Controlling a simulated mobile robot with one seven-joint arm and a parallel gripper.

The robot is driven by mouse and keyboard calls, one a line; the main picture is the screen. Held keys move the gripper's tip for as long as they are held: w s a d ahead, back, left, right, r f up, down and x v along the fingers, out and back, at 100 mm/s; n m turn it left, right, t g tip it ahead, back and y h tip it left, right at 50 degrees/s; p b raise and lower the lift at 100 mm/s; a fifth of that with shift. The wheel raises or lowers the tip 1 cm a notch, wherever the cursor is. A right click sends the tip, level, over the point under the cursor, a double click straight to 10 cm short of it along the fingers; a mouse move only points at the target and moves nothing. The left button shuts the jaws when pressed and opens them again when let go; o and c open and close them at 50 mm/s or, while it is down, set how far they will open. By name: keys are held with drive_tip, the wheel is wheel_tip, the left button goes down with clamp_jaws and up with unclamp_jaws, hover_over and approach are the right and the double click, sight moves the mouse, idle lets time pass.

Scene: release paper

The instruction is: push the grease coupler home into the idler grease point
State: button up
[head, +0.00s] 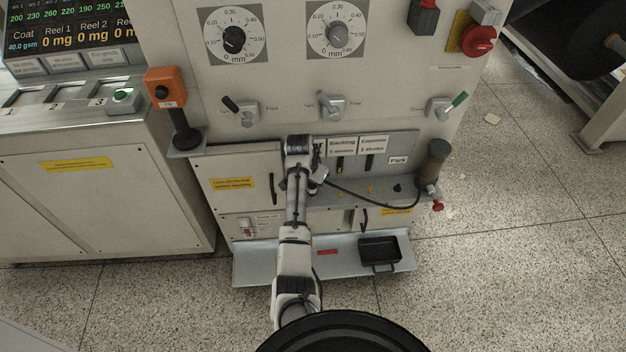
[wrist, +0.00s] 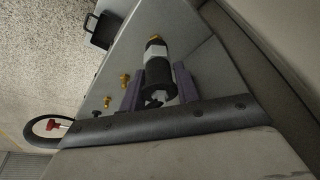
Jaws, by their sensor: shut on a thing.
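The grease coupler (wrist: 158,74) shows in the wrist view as a black cylinder with a pale band. My gripper (wrist: 158,88) is shut on it, one finger on each side. A brass tip (wrist: 154,39) shows at the coupler's far end; I cannot tell whether the coupler is seated on it. Two more brass grease points (wrist: 125,79) stand to the left on the grey shelf, apart from the coupler. In the head view my gripper (head: 312,184) is at the left part of the shelf, and my arm hides the coupler's end and the idler point.
A black hose (head: 375,204) runs right from my gripper to the grease pump (head: 435,162). Backing (head: 342,146), Calender (head: 373,143) and Park (head: 398,160) labels are behind the shelf. A black tray (head: 380,250) sits on the lower ledge. A door handle (head: 272,188) is left of my gripper.

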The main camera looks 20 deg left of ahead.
drive_tip(key=shift+f+b, duration=0.4)
drive_tip(key=shift+f, duration=0.5)
drive_tip(key=o, duration=1.2)
drive_tip(key=shift+o, duration=0.2)
drive_tip(key=v, duration=1.3)
drive_tip(key=shift+s+r+b, duration=0.15)
drive_tip(key=shift+r+b, duration=0.25)
